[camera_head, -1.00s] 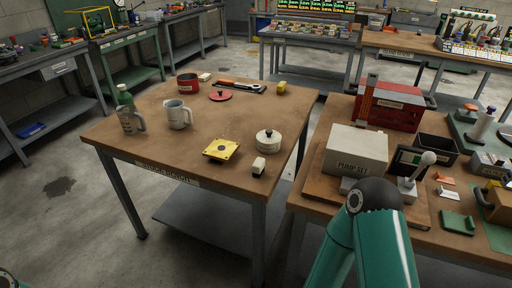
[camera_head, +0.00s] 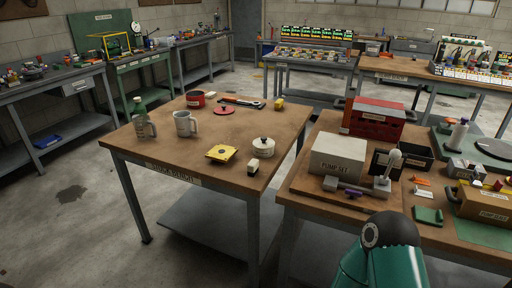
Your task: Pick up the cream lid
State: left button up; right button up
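The cream lid (camera_head: 262,142) has a dark knob and sits on top of the round cream pot (camera_head: 262,151). The pot stands near the right side of the left wooden table (camera_head: 180,150). A teal link of my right arm shows at the bottom, right of centre, well in front of the pot and apart from it. Neither of my grippers can be seen.
A red lid (camera_head: 223,111), red pot (camera_head: 196,99), grey mug (camera_head: 185,124) and green bottle (camera_head: 142,122) stand farther back.

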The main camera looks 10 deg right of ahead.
aim_at(263, 142)
jog(key=z, duration=0.1)
jog(key=i, duration=0.9)
jog(key=u, duration=0.05)
